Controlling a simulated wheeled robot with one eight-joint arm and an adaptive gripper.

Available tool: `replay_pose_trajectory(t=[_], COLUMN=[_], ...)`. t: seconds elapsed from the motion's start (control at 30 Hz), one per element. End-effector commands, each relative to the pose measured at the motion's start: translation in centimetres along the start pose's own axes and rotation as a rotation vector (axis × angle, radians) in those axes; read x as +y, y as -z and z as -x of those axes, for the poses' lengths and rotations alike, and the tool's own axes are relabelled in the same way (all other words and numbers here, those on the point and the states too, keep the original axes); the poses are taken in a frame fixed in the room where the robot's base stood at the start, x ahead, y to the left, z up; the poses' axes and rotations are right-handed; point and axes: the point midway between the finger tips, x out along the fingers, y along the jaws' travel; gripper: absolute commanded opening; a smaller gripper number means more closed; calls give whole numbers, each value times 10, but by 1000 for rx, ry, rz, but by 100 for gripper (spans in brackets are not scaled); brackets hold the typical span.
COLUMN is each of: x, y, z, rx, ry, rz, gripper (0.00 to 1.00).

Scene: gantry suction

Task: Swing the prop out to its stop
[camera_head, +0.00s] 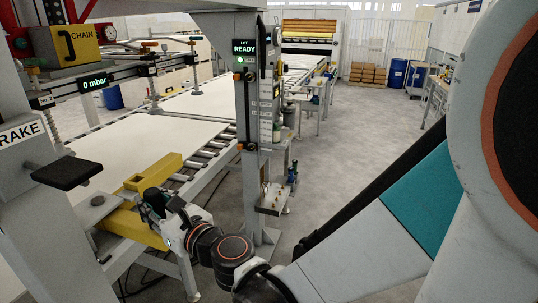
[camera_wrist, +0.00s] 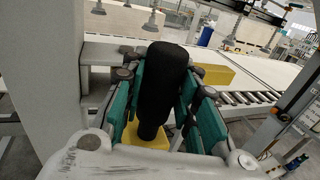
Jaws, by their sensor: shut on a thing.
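The yellow prop (camera_head: 152,175) shows in the head view as a bar beside the grey post at the left, angled toward the roller conveyor. A second yellow part (camera_head: 136,228) lies just below it. In the wrist view, yellow shows behind (camera_wrist: 215,76) and below the grip. My gripper (camera_head: 152,204) is at the prop's near side. In the wrist view its teal fingers (camera_wrist: 163,82) are shut around an upright black handle (camera_wrist: 164,95).
A grey post with a black pad (camera_head: 68,172) stands close left of my gripper. A column with a "READY" display (camera_head: 244,46) stands to the right. A white board (camera_head: 130,140) lies on the conveyor behind. The floor (camera_head: 350,120) at right is clear.

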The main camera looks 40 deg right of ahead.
Motion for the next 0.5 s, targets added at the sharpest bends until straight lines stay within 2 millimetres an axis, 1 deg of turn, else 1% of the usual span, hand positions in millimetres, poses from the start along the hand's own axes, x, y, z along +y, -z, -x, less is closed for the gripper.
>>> replay_pose_trajectory(t=[0.03, 0.13, 0.17, 0.2, 0.23, 0.27, 0.5], x=[3, 4, 4, 4, 4, 4, 3], y=[1, 1, 1, 1, 1, 1, 0], z=[5, 5, 5, 5, 5, 5, 3], rx=[0, 0, 0, 0, 0, 0, 0], ry=[-7, -8, -8, -8, -8, -8, -6], rz=[-2, -2, -2, -2, -2, -2, -2], gripper=[0, 0, 32, 41, 48, 50, 50])
